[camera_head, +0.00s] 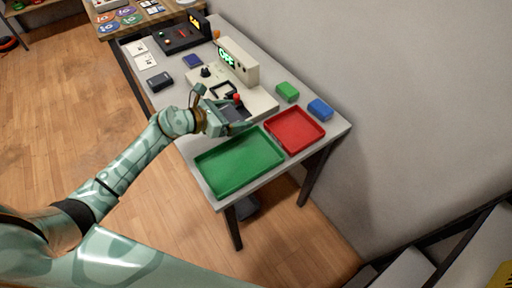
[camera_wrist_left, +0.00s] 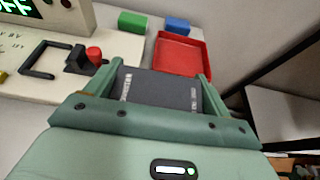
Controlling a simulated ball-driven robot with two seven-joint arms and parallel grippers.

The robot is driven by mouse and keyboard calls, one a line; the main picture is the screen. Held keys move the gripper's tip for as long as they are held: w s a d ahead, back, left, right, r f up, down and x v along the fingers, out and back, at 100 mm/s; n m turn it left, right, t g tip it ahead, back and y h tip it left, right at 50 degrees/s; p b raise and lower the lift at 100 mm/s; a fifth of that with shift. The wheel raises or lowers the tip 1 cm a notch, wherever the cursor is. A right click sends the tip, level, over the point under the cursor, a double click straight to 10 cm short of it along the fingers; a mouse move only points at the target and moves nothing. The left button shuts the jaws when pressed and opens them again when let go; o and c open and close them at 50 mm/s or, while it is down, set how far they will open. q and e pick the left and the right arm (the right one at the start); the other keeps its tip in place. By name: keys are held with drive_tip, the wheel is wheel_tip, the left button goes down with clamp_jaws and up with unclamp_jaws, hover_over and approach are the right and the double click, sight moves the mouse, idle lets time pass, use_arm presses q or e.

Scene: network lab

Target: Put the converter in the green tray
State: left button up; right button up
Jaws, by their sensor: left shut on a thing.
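My left gripper (camera_head: 236,115) is shut on a dark grey box with small white print, which looks like the converter (camera_wrist_left: 160,90). In the left wrist view the box sits between the two green fingers. In the head view it is largely hidden by the gripper, which is over the front of the beige test device (camera_head: 262,103). I cannot tell whether the box touches the device. The green tray (camera_head: 240,163) is empty and lies in front of the gripper, at the table's near end. My right gripper is not in view.
An empty red tray (camera_head: 295,131) lies beside the green one. A green block (camera_head: 287,92) and a blue block (camera_head: 320,109) stand near the wall. A red knob (camera_wrist_left: 94,54) and a black handle rise from the device. A small black box (camera_head: 160,82) lies farther back.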

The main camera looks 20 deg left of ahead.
use_arm(q)
drive_tip(key=d+f, duration=0.2)
drive_tip(key=d+f+b, duration=0.1)
drive_tip(key=d+f, duration=0.1)
drive_tip(key=d, duration=0.1)
drive_tip(key=s+d+f+b, duration=0.1)
drive_tip(key=d+f, duration=0.2)
drive_tip(key=shift+f, duration=0.1)
drive_tip(key=f+b, duration=0.1)
drive_tip(key=f, duration=0.1)
drive_tip(key=f+b, duration=0.1)
drive_tip(key=shift+d+f, duration=0.2)
drive_tip(key=shift+f, duration=0.15)
drive_tip(key=shift+r, duration=0.15)
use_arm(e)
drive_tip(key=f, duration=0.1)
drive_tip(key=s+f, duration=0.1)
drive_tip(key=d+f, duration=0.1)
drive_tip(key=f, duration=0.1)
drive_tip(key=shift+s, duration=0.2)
